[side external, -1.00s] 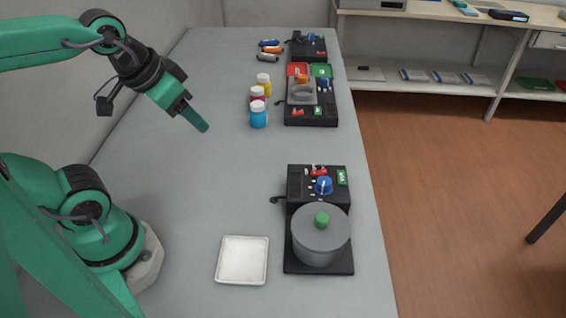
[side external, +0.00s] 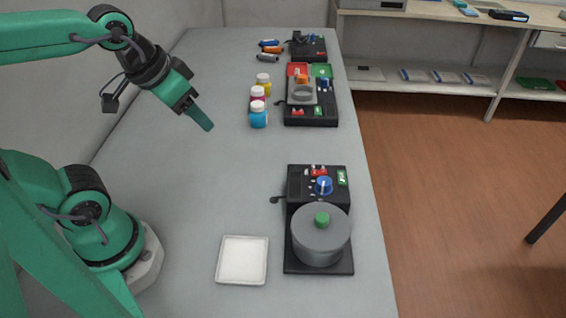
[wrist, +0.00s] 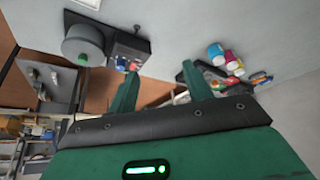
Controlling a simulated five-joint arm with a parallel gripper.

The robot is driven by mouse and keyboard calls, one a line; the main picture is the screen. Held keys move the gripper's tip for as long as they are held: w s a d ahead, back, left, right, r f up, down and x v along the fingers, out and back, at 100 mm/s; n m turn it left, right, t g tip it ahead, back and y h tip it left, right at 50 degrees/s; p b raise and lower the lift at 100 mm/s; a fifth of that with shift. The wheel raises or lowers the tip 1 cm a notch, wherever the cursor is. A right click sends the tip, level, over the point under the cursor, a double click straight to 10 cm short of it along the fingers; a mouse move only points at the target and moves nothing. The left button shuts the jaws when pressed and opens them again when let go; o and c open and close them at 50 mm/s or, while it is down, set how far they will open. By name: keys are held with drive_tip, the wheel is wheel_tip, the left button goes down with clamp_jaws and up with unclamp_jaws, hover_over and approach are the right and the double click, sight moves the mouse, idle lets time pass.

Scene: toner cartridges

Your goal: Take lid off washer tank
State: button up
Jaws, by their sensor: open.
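The washer tank (side external: 318,252) is a grey round pot on a black base at the front right of the table. Its grey lid (side external: 306,222) with a green knob (side external: 322,218) sits on top of it. In the wrist view the lid (wrist: 80,40) shows at the upper left, its green knob partly visible. My gripper (side external: 206,122) is raised over the table, well behind and to the left of the tank, touching nothing. In the wrist view its two green fingers (wrist: 157,92) stand apart with nothing between them.
A white square tray (side external: 242,260) lies left of the tank. A control panel with a blue knob (side external: 323,186) stands just behind the tank. The table's middle is clear.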

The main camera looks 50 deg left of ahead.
drive_tip(key=w+d+f+g, duration=0.2)
drive_tip(key=w+d+g, duration=0.1)
drive_tip(key=w+d, duration=0.6)
drive_tip(key=g, duration=0.2)
hover_over(322, 217)
drive_tip(key=f, duration=0.6)
drive_tip(key=shift+a+f, duration=0.15)
drive_tip(key=shift+a, duration=0.1)
drive_tip(key=shift+d+f, duration=0.25)
drive_tip(key=shift+d, duration=0.1)
drive_tip(key=shift+f, duration=1.3)
drive_tip(key=shift+f, duration=0.1)
drive_tip(key=shift+a+f, duration=0.1)
drive_tip(key=shift+f, duration=2.4)
drive_tip(key=shift+c, duration=0.2)
clamp_jaws()
